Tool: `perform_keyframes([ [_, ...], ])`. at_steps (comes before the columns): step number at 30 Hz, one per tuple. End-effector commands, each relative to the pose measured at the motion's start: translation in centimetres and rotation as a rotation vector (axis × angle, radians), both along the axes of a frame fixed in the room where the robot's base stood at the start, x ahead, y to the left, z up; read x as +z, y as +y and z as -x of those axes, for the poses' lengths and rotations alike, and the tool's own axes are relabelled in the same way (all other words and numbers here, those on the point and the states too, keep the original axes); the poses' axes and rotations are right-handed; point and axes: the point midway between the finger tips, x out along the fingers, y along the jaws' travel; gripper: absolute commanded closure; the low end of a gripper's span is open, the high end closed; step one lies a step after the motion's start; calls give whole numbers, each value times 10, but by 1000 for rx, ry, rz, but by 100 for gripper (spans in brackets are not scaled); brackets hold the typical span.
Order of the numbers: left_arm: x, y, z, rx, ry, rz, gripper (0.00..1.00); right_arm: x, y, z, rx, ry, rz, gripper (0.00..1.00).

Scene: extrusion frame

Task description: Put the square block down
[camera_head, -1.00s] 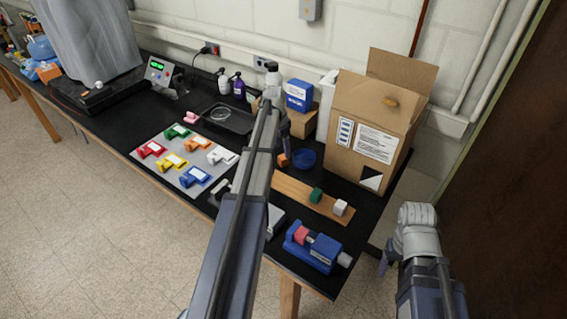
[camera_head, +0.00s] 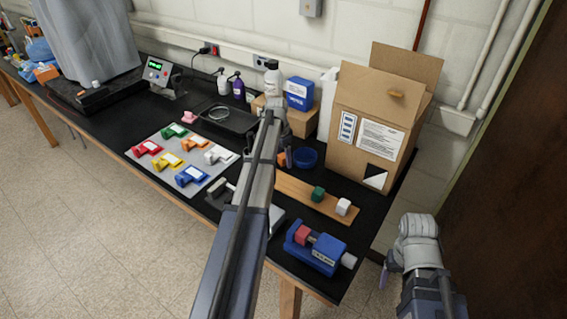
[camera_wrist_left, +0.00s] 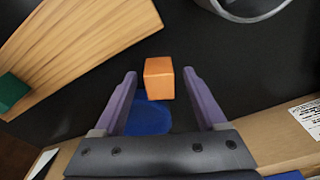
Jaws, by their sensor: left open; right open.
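An orange square block (camera_wrist_left: 158,78) lies on the black bench top, between and beyond the open fingers of my left gripper (camera_wrist_left: 158,82) in the left wrist view. Gaps show on both sides of the block, so the fingers appear clear of it. In the head view the orange block (camera_head: 281,159) is partly hidden by my left gripper (camera_head: 287,157), beside the wooden board (camera_head: 290,187). A green cube (camera_head: 318,194) and a white cube (camera_head: 343,206) sit on the board. My right gripper (camera_head: 384,277) hangs off the bench's right end, empty, mostly hidden by its wrist.
A blue bowl (camera_head: 306,158) stands close to the orange block. A tall cardboard box (camera_head: 375,125) stands behind it. A blue vise (camera_head: 313,250) with a red block is at the front. A grey panel (camera_head: 207,180) with several coloured parts lies left of my left arm.

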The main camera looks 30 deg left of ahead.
Motion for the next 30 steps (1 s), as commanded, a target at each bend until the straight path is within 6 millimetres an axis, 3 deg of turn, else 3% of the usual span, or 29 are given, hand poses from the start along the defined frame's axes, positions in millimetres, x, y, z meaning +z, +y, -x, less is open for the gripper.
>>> perform_keyframes([
  [2,1,0,0,0,0,0,26,1,0,0,0,0,0,28],
  [21,1,0,0,0,0,0,98,1,0,0,0,0,0,28],
  [30,1,0,0,0,0,0,100,1,0,0,0,0,0,28],
])
